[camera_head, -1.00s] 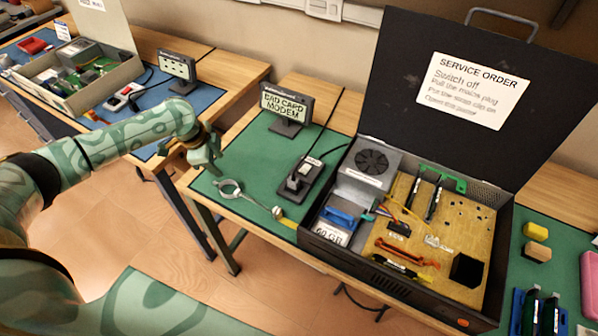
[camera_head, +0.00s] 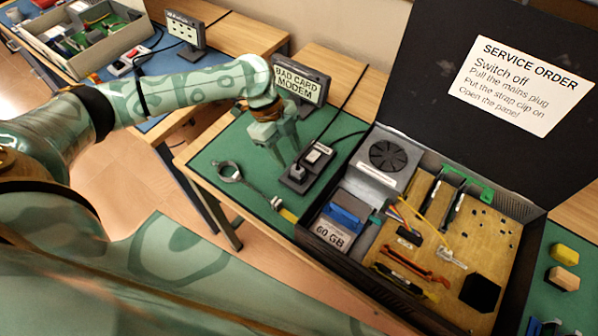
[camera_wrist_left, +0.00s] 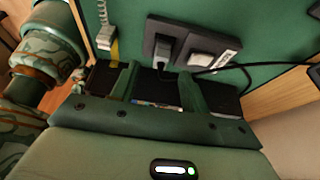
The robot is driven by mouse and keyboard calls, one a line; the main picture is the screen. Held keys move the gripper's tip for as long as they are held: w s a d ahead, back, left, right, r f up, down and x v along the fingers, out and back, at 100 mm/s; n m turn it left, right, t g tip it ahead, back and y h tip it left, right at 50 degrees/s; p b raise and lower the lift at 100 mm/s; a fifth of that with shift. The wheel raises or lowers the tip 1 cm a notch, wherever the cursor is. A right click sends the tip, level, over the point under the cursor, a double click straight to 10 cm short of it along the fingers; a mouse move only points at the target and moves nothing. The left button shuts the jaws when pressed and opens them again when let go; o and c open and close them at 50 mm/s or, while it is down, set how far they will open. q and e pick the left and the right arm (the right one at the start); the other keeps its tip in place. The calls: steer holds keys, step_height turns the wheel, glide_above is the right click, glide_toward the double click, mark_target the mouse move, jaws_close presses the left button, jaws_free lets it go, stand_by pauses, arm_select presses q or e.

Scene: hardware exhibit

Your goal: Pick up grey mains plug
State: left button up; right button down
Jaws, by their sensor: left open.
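The grey mains plug (camera_head: 297,173) sits in the near end of a black socket block (camera_head: 301,184) on the green mat. A cable runs from the block toward the back. My left gripper (camera_head: 283,154) is open and empty, with its fingers pointing down, just behind and left of the plug. In the left wrist view the plug (camera_wrist_left: 163,48) lies ahead of the open left gripper (camera_wrist_left: 157,72), roughly between the lines of its two fingers. I see no contact between them. The light switch (camera_wrist_left: 203,62) sits beside the plug on the block. My right gripper is not in view.
The open computer case (camera_head: 405,296) stands close on the right, its lid raised with a service order label (camera_head: 522,85). A modem display (camera_head: 300,80) stands behind my gripper. A strap ring (camera_head: 229,172) and its yellow-ended lead lie left of the block on bare mat.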

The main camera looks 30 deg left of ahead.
mark_target(296, 168)
arm_select(q)
steer(key=shift+f, duration=0.2)
steer(key=b+x, duration=0.1)
steer(key=x, duration=0.4)
steer(key=shift+w+d+b, duration=0.15)
steer(key=shift+b, duration=0.25)
steer(key=c, duration=0.8)
steer(key=shift+c, duration=0.2)
steer(key=shift+r, duration=0.15)
